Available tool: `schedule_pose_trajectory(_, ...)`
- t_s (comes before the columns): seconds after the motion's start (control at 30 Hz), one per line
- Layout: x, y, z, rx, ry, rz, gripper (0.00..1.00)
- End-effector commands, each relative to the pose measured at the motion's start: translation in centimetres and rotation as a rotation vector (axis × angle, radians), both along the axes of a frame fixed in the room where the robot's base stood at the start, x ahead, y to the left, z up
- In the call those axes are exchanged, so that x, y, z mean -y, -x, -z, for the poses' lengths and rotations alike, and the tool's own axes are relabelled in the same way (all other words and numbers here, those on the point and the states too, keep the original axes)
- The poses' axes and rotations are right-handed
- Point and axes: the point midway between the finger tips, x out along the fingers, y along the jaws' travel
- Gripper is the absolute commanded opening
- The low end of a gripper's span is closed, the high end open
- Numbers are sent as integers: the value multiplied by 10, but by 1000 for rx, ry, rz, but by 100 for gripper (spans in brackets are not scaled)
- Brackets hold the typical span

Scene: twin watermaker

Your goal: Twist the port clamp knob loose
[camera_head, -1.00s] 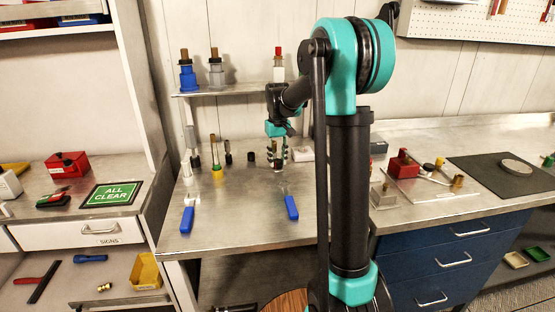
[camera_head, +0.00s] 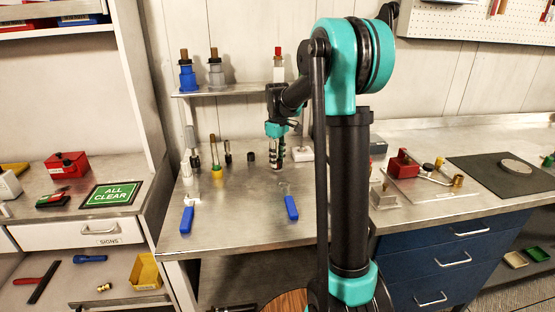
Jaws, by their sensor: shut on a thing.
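My gripper (camera_head: 276,163) points straight down over the back half of the middle metal bench. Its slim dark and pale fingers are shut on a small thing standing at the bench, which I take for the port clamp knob. The fingers hide nearly all of that thing, so its shape and turn cannot be made out. Two blue-handled levers, one on the left (camera_head: 187,219) and one on the right (camera_head: 291,207), lie at the bench front, apart from the gripper.
A small black cylinder (camera_head: 251,156) stands just left of my gripper. A yellow-based fitting (camera_head: 217,172) and other slim upright fittings are farther left. A pale block (camera_head: 302,154) sits close on the right. The bench middle is clear.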

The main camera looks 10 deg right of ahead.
Motion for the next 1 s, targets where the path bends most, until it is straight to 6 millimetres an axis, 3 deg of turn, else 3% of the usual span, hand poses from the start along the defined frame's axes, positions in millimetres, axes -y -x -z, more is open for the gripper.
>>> schedule_pose_trajectory(0.37, 0, -1, 0, 1, 0, -6, 2)
schedule_pose_trajectory(0.4, 0, -1, 0, 1, 0, -6, 32)
schedule_pose_trajectory(0.57, 0, -1, 0, 1, 0, -5, 52)
schedule_pose_trajectory(0.87, 0, 0, -1, 0, 0, -4, 52)
schedule_pose_trajectory(1.0, 0, 0, -12, 0, 0, -4, 52)
